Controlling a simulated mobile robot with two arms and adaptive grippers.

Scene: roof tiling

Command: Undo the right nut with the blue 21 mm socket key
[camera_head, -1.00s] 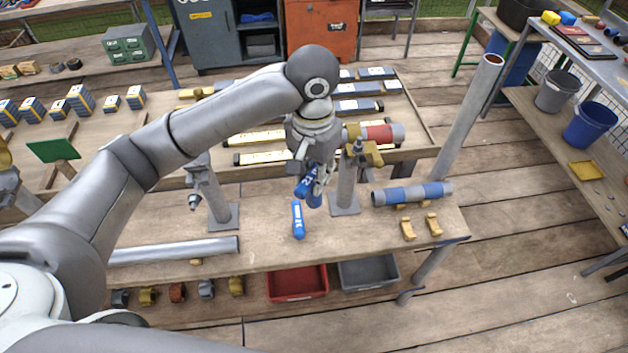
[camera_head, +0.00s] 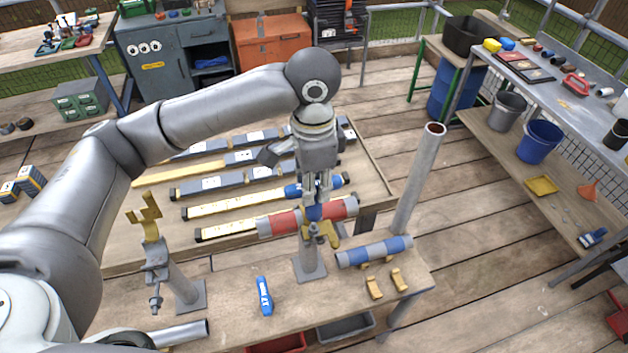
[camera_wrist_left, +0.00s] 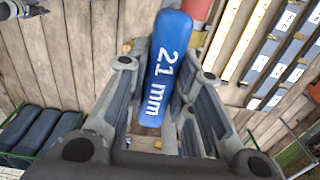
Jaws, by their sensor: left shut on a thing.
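My left gripper (camera_head: 316,196) is shut on the blue 21 mm socket key (camera_head: 313,212), above the right clamp post (camera_head: 309,262). In the left wrist view the key's handle (camera_wrist_left: 165,65), marked "21 mm", sits between the two fingers (camera_wrist_left: 160,110). A red and grey pipe (camera_head: 285,222) lies across the top of the right post, close to the key. The right nut is hidden or too small to tell, so I cannot see whether the socket is on it. The left clamp post (camera_head: 180,290) has its yellow jaw (camera_head: 150,215) raised. My right gripper is not in view.
Another blue key (camera_head: 264,296) lies on the bench. A blue and grey pipe (camera_head: 375,251) and yellow blocks (camera_head: 374,288) lie at the right. A tall grey pipe (camera_head: 418,180) stands behind them. Long boxed pieces (camera_head: 240,185) fill the table behind.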

